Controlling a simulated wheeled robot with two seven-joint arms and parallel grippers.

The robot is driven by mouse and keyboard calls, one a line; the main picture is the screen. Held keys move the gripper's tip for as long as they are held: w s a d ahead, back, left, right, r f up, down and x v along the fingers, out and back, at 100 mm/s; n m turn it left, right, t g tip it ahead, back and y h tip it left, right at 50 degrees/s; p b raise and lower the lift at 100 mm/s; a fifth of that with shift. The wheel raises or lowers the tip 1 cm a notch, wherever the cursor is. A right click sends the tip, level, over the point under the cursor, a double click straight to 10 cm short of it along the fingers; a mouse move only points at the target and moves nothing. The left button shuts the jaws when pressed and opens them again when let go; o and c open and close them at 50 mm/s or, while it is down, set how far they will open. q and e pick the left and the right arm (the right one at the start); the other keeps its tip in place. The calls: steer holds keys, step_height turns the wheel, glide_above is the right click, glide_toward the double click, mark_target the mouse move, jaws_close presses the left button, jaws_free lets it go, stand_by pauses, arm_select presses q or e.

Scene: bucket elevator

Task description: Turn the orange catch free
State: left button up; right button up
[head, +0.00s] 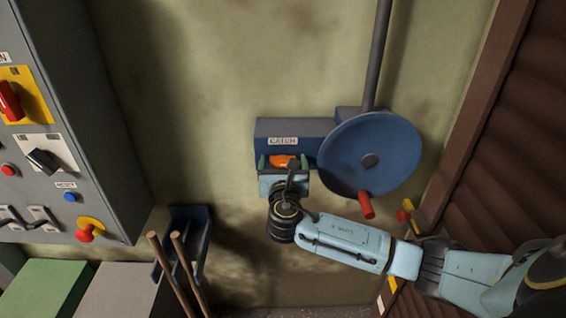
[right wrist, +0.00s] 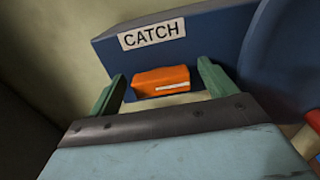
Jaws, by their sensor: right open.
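The orange catch (head: 283,161) sits on the front of a blue box (head: 262,129) labelled CATCH on the wall. In the right wrist view the catch (right wrist: 161,81) is an orange block with a pale line on its lower part, below the label. My right gripper (head: 283,163) is open in front of it. In the right wrist view its green fingers (right wrist: 160,88) stand one on each side of the catch, with a gap on both sides. My left gripper is not in view.
A blue disc wheel (head: 371,150) with a red handle (head: 366,205) stands right of the box. A grey control panel (head: 50,130) is at the left. A brown slatted shutter (head: 510,150) is at the right.

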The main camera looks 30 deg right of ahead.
steer(key=shift+c, duration=0.4)
steer(key=c, duration=0.9)
steer(key=shift+m, duration=0.3)
steer(key=m, duration=0.3)
steer(key=shift+s+d+f+m+b, duration=0.1)
steer(key=shift+m+b, duration=0.2)
steer(key=shift+b, duration=0.05)
steer(key=m, duration=0.2)
steer(key=m+b, duration=0.1)
steer(key=m, duration=0.1)
steer(key=shift+d+f+m, duration=0.15)
steer(key=shift+f+m, duration=0.05)
steer(key=shift+m, duration=0.1)
steer(key=shift+s+d+f+m+b, duration=0.15)
steer(key=shift+m+b, duration=1)
steer(key=shift+m, duration=1.1)
steer(key=shift+w+a+f+m+b, duration=0.1)
steer(key=shift+m+b, duration=1.05)
steer(key=shift+m, duration=1.1)
